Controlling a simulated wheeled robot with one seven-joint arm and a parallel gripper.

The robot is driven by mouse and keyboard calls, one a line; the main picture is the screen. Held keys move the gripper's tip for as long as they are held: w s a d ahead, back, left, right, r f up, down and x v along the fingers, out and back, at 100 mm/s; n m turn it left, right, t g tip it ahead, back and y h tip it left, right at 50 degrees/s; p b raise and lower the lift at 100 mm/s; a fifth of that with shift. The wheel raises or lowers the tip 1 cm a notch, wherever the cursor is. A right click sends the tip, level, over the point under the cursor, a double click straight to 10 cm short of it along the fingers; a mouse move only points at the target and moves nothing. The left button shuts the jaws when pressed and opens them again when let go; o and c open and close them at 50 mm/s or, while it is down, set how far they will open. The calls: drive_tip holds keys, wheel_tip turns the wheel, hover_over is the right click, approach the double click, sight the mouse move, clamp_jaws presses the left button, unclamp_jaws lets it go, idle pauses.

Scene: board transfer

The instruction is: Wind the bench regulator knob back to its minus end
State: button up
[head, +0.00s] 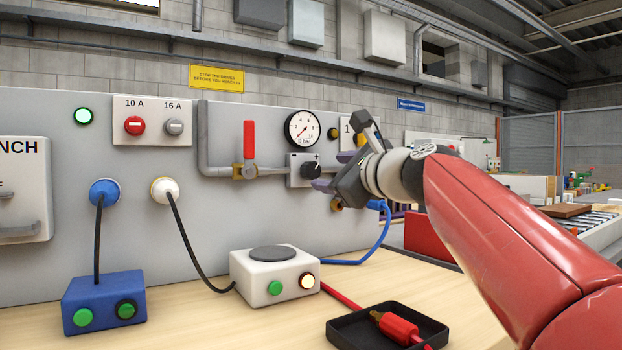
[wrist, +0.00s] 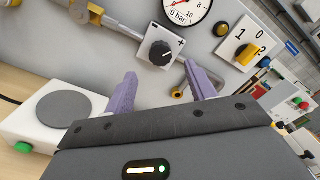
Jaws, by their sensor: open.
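The regulator knob (wrist: 161,53) is black with a white pointer line, on a pale plate marked minus and plus, just below the gauge. In the wrist view its line points up toward the plus side. The knob also shows in the head view (head: 310,170), partly near my fingers. My gripper (wrist: 160,88) is open and empty. Its purple fingers are apart, below the knob in the wrist view, and do not touch it.
A red-handled valve (head: 249,150) on a grey pipe is left of the regulator. A yellow switch (wrist: 247,52) is right of it. On the bench stand a white box (head: 240,275), a blue box (head: 104,305) and a black tray (head: 345,335) with a red plug (head: 397,328).

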sight(313, 170)
drive_tip(key=p+x, duration=0.1)
drive_tip(key=x, duration=0.5)
drive_tip(key=shift+w+a+r+p, duration=0.1)
drive_tip(key=shift+w+a+p, duration=0.2)
drive_tip(key=shift+p, duration=0.1)
drive_tip(key=c, duration=1)
drive_tip(key=shift+o, duration=0.2)
